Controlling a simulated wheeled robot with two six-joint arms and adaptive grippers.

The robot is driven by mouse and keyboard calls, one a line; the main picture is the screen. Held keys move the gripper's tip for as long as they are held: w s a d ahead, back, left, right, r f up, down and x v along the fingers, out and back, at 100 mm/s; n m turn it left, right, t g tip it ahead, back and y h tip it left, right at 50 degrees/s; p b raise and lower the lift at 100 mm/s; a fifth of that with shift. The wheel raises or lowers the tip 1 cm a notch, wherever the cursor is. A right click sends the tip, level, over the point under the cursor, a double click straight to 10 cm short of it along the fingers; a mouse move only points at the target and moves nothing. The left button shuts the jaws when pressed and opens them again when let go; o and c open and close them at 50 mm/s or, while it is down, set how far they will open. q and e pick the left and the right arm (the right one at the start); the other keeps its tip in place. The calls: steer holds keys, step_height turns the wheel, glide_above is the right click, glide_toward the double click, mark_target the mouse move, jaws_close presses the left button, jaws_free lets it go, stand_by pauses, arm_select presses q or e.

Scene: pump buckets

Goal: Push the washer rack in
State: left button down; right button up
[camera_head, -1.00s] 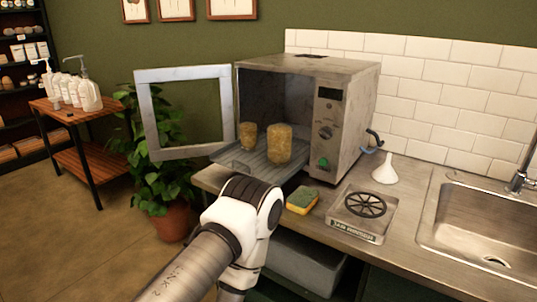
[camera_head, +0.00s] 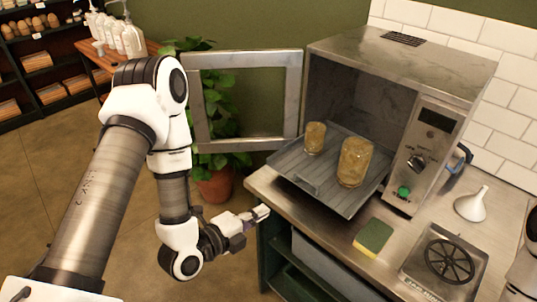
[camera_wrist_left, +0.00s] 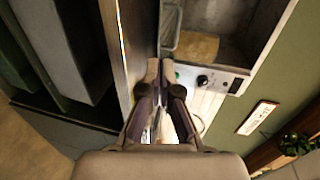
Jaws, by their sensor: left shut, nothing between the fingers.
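The washer (camera_head: 400,60) is a grey metal box on the counter, its framed door (camera_head: 293,90) swung open to the left. Its grey rack (camera_head: 318,184) sticks out of the opening over the counter's front part. Two tan jars, a small one (camera_head: 315,138) and a larger one (camera_head: 355,162), stand on it. My left gripper (camera_head: 262,212) is shut and empty, below and left of the rack, by the counter's front left corner. In the left wrist view, its closed fingertips (camera_wrist_left: 160,66) are beside the counter edge, with the washer's control panel (camera_wrist_left: 215,80) beyond. My right gripper is not seen.
A yellow-green sponge (camera_head: 373,237), a black-wheeled metal plate (camera_head: 448,262) and a white funnel (camera_head: 471,204) are on the counter right of the rack. A potted plant (camera_head: 214,183) stands behind the open door.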

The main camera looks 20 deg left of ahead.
arm_select(q)
step_height(320, 180, up, 2)
steer(key=r, duration=0.1)
arm_select(e)
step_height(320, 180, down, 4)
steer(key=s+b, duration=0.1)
steer(key=b, duration=0.4)
arm_select(q)
steer(key=p, duration=0.4)
glide_toward(305, 180)
steer(key=x, duration=0.6)
steer(key=shift+w+d, duration=0.1)
steer(key=shift+w, duration=0.05)
steer(key=shift+w+d+f, duration=0.1)
steer(key=shift+w+f, duration=0.15)
steer(key=shift+w, duration=0.15)
steer(key=shift+d, duration=0.1)
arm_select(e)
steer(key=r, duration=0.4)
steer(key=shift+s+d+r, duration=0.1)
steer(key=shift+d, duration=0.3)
